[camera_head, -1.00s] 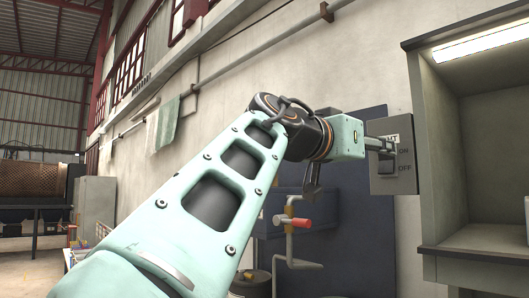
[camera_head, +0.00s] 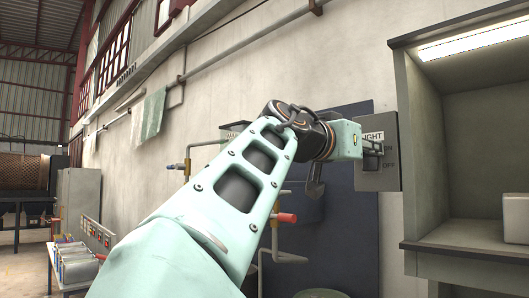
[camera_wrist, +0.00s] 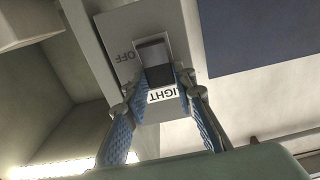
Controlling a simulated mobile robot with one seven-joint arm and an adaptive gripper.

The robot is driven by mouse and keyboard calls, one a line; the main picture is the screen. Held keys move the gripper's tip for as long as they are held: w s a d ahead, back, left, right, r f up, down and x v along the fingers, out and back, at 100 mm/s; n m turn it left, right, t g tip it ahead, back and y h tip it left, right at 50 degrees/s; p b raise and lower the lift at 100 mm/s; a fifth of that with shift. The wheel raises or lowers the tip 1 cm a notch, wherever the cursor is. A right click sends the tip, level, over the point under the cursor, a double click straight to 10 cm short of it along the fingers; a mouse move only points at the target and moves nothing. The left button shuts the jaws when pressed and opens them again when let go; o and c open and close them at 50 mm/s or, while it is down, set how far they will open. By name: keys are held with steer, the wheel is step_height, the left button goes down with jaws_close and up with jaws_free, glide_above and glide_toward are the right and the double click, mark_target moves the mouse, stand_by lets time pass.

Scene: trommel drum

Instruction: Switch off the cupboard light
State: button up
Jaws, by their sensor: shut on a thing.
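The light switch is a grey wall plate (camera_head: 377,176) marked LIGHT, with ON above OFF, left of the cupboard. The wrist view shows the plate (camera_wrist: 123,72) upside down, with a dark and grey switch lever (camera_wrist: 154,60) in its middle. My gripper (camera_head: 368,148) is at the plate. In the wrist view, my gripper (camera_wrist: 163,82) has its blue-padded fingers closed on the lever from both sides; the fingertips partly hide it. The cupboard light (camera_head: 478,42) is a bright strip under the cupboard's top, and it is lit.
The grey open cupboard (camera_head: 425,130) stands right of the switch, with a white box (camera_head: 516,214) on its shelf. A dark blue wall panel (camera_head: 350,225) and a pipe with a red-handled valve (camera_head: 287,217) are behind and below my arm.

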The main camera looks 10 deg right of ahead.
jaws_close()
steer(key=t+h+b, duration=0.1)
steer(key=b, duration=0.3)
steer(key=f+t+h+b, duration=0.1)
steer(key=b, duration=0.4)
steer(key=shift+s+a+f+h, duration=0.1)
steer(key=shift+f+h, duration=0.1)
steer(key=shift+h, duration=0.1)
steer(key=shift+r+b, duration=0.15)
steer(key=shift+b, duration=0.6)
steer(key=shift+r, duration=0.1)
steer(key=o, duration=1)
jaws_free()
steer(key=shift+c, duration=0.2)
steer(key=shift+a, duration=0.15)
steer(key=v, duration=1.2)
steer(key=shift+f, duration=0.25)
